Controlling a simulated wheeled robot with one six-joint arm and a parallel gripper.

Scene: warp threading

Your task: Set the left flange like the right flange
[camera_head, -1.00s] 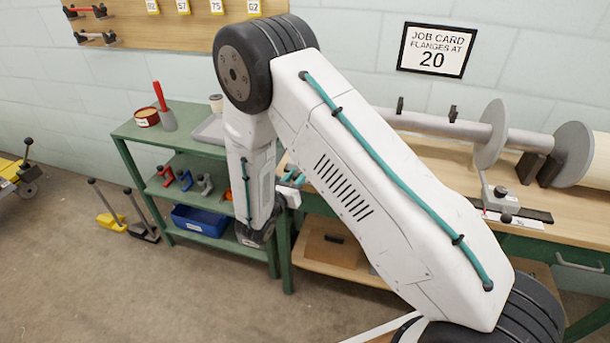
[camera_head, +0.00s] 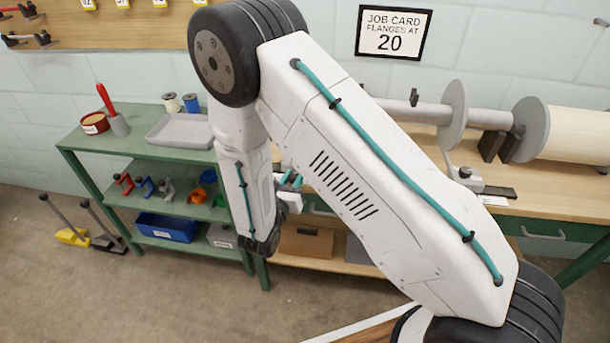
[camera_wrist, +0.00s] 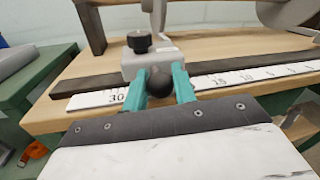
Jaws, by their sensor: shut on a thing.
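In the wrist view, my gripper (camera_wrist: 160,88) has its teal fingers shut on the black ball knob (camera_wrist: 160,80) of a grey sliding block (camera_wrist: 150,58). The block sits on a dark rail, with a black thumbscrew on top and a grey upright behind. It stands between the 30 and 15 marks of the white scale (camera_wrist: 225,79). In the head view, my gripper (camera_head: 290,180) is partly hidden by my arm, which covers this block and the left flange. What looks like the right flange (camera_head: 455,125) is a grey disc, linked to its own block (camera_head: 465,179).
Another grey disc (camera_head: 531,130) stands beside a pale roller (camera_head: 585,137). A wall card (camera_head: 394,32) reads "flanges at 20". The green shelf (camera_head: 85,142) at left bears a grey tray (camera_head: 180,130) and several tools.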

